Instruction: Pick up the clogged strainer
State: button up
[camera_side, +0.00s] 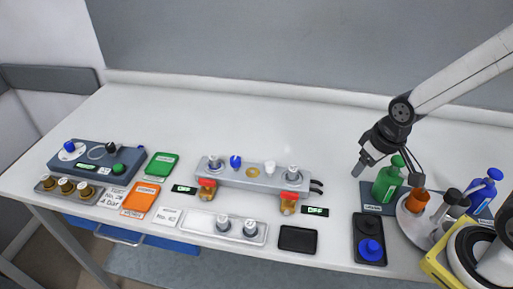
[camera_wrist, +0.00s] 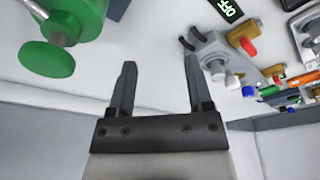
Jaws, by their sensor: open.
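The grey manifold (camera_side: 238,178) carries silver caps (camera_side: 293,173), a blue knob (camera_side: 235,161) and brass fittings with red tops (camera_side: 289,202). It also shows in the wrist view (camera_wrist: 212,52). In front, a pale tray (camera_side: 200,221) holds two silver cylindrical parts (camera_side: 250,228). No part is clearly marked as the clogged strainer.
A black holder (camera_side: 369,225) and black pad (camera_side: 298,239) are in front. At left are green (camera_side: 162,165) and orange (camera_side: 140,197) trays. The back is clear.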

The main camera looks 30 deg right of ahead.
jog(key=shift+o, duration=0.4)
jog(key=m+g+y, duration=0.3)
jog(key=m+y, duration=0.1)
jog(key=m, duration=1.4)
send_near(214, 156)
notch_tip(214, 156, down, 3)
jog(key=shift+s+a+r+y, duration=0.15)
jog(key=shift+s+a+y, duration=0.05)
jog(key=shift+a+y, duration=0.15)
jog(key=shift+x, duration=1.3)
